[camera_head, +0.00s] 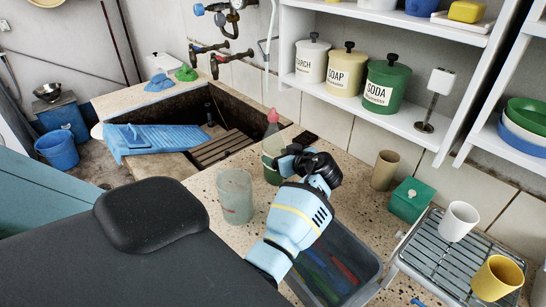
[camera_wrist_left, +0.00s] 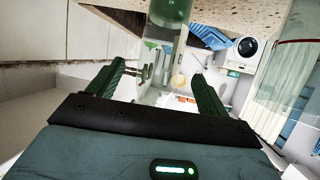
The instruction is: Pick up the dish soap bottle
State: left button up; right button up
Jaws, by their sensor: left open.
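The dish soap bottle (camera_head: 272,145) stands on the speckled stone counter beside the basin. It looks clear, with green liquid low down and a pinkish-red cap. My left gripper (camera_head: 284,162) is at its right side in the head view and partly covers it. In the left wrist view the bottle (camera_wrist_left: 168,14) comes in from the top edge, in line with the gap between the two green fingers of my left gripper (camera_wrist_left: 160,88). The fingers are apart; I cannot tell whether they touch the bottle. My right gripper is in neither view.
A clear tumbler (camera_head: 235,196) stands close to the bottle's left. A grey bin of utensils (camera_head: 372,268) lies below my arm. A beige cup (camera_head: 384,170), green box (camera_head: 410,200) and dish rack (camera_head: 430,255) are to the right.

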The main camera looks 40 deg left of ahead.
pick_arm(q)
jog(key=x, duration=0.3)
jog(key=shift+w+a, duration=0.1)
jog(key=shift+a, duration=0.15)
